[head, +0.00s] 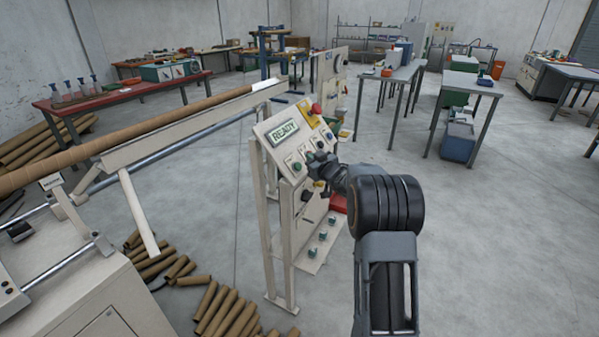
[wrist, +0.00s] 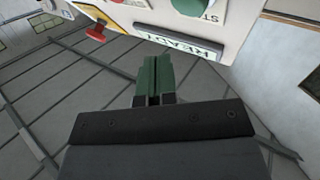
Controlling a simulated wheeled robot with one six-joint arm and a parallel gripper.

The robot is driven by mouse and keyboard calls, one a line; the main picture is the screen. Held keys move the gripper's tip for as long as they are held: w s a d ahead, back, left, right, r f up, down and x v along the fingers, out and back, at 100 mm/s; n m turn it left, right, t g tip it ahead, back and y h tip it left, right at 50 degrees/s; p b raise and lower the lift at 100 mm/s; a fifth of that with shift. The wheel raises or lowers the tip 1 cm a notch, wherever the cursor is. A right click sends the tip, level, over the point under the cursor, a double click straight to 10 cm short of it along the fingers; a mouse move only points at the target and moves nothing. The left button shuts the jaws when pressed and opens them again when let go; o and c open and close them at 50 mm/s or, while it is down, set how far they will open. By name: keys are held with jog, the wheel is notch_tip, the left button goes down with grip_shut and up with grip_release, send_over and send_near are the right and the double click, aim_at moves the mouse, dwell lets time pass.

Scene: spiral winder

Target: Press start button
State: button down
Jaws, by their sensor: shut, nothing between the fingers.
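The pale control panel (head: 268,128) stands upright on legs with a lit READY display (head: 284,133). In the wrist view the panel (wrist: 240,30) appears upside down across the top. A round green button (wrist: 188,4) is cut off by the top edge, beside a partly visible label starting "ST". In the head view a small green button (head: 297,166) sits below the display, close to my gripper (head: 312,158). In the wrist view my gripper (wrist: 153,62) has its green fingers shut and empty, with the tips near the display's edge. I cannot tell whether they touch the panel.
A red emergency knob (head: 316,109) on a yellow plate sits at the panel's upper right. A long brown tube (head: 110,140) lies on the winder to the left. Loose tubes (head: 225,312) cover the floor near the panel legs.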

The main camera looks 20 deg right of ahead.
aim_at(298, 166)
jog(key=shift+w+a+f+b, duration=0.5)
jog(key=shift+w+a+f, duration=0.25)
jog(key=shift+w+f, duration=0.1)
jog(key=shift+w+a+f, duration=0.1)
jog(key=shift+f, duration=0.1)
dwell(1.6)
jog(key=shift+w+a, duration=0.1)
jog(key=shift+w+a+f+b, duration=0.25)
jog(key=shift+f+b, duration=0.1)
jog(key=shift+f, duration=0.05)
dwell(0.8)
jog(key=shift+r, duration=0.1)
dwell(0.4)
jog(key=shift+s+d+r+p, duration=0.45)
jog(key=shift+s+p, duration=0.05)
jog(key=shift+p, duration=0.05)
